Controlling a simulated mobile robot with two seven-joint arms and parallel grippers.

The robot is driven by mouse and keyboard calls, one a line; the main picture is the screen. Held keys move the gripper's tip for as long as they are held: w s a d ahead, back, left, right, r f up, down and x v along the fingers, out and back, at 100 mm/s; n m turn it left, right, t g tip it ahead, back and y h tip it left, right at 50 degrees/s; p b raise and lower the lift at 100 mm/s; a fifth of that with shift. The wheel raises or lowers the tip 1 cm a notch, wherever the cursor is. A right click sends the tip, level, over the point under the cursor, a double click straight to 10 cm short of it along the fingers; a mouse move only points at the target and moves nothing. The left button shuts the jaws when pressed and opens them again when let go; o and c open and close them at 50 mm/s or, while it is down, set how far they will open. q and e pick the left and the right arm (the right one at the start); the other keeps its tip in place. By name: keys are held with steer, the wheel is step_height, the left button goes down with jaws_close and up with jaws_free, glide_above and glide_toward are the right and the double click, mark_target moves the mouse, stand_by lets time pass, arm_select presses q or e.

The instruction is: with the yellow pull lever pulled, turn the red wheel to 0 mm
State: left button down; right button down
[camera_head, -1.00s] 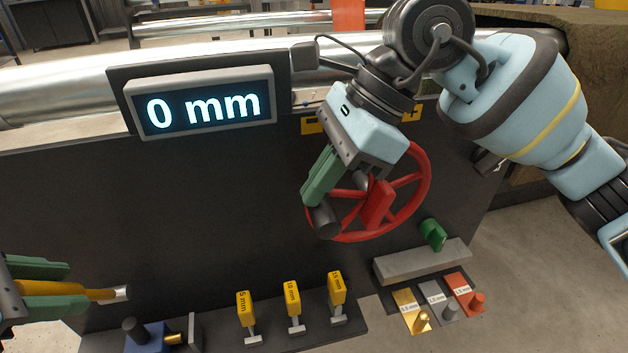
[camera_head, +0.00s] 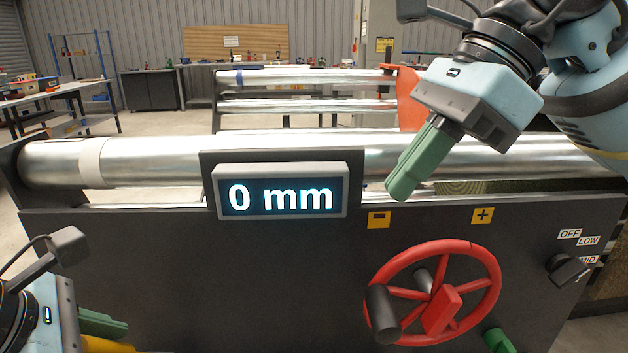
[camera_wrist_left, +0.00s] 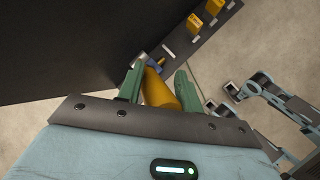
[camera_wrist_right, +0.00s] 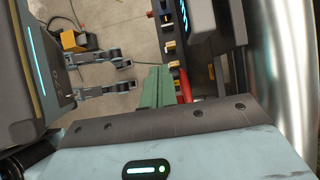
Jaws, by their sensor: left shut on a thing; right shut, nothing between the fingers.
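The display (camera_head: 281,198) on the dark panel reads 0 mm. The red wheel (camera_head: 441,309) is below it to the right; its dark handle knob (camera_head: 381,313) sits at the wheel's left side. My right gripper (camera_head: 399,187) is shut and empty, above the wheel and apart from it; its closed green fingers show in the right wrist view (camera_wrist_right: 156,87). My left gripper (camera_wrist_left: 156,75) is shut on the yellow pull lever (camera_wrist_left: 160,93). In the head view only part of the left gripper and a bit of yellow show at the bottom left.
Yellow minus (camera_head: 379,220) and plus (camera_head: 482,215) plates sit above the wheel. A black selector knob (camera_head: 568,269) with OFF, LOW and MID labels is at the right. A long metal roller (camera_head: 140,160) runs behind the panel. Yellow tagged pieces (camera_wrist_left: 196,25) stand on a ledge.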

arm_select(q)
steer(key=shift+s+f, duration=0.25)
steer(key=shift+f, duration=0.1)
arm_select(e)
steer(key=shift+s, duration=2.5)
arm_select(q)
steer(key=shift+w+a, duration=0.1)
steer(key=shift+a, duration=0.1)
arm_select(e)
steer(key=shift+d+f, duration=0.2)
steer(key=shift+f, duration=0.05)
